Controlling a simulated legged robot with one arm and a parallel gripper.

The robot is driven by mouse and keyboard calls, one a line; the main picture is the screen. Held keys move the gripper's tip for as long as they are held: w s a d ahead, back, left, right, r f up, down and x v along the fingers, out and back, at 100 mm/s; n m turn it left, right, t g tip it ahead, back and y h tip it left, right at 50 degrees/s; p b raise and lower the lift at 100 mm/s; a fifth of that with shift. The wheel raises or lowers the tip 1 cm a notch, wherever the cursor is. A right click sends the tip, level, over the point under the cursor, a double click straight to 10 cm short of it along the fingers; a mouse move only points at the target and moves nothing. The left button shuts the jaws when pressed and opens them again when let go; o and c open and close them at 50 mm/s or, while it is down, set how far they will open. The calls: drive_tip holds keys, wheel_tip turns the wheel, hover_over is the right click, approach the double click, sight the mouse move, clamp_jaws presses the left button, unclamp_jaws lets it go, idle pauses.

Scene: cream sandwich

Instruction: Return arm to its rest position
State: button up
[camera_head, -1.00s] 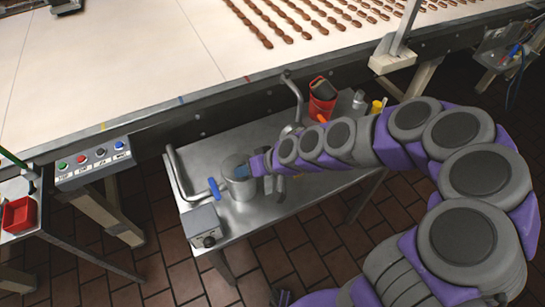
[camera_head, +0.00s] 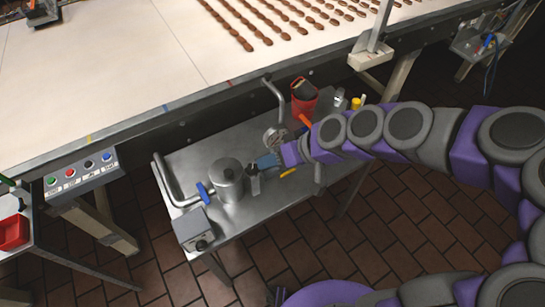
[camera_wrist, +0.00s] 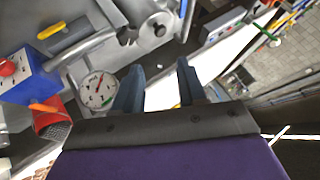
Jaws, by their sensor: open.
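My arm reaches in from the right in the head view. My gripper (camera_head: 266,162) is above the metal worktable (camera_head: 262,205), just right of a steel pot (camera_head: 227,182) with a blue valve handle (camera_head: 204,191). The wrist view shows my gripper (camera_wrist: 160,82) with its two dark fingers apart and nothing between them. A round dial gauge (camera_wrist: 97,89) shows left of the fingers there. I cannot tell from the head view how high the gripper is above the table.
A red container (camera_head: 303,100) stands at the table's back right. A grey box (camera_head: 193,229) sits at its front left. A button panel (camera_head: 82,174) is at the left. A conveyor (camera_head: 120,70) with rows of brown pieces runs behind.

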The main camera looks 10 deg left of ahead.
drive_tip(key=s+d+r+m+g+h, duration=0.3)
drive_tip(key=s+d+m+h, duration=0.4)
drive_tip(key=s+d, duration=1.3)
drive_tip(key=shift+s+d+r+m+h, duration=0.4)
drive_tip(key=shift+s+r+h, duration=0.25)
drive_tip(key=shift+s+h, duration=0.4)
drive_tip(key=shift+s, duration=0.1)
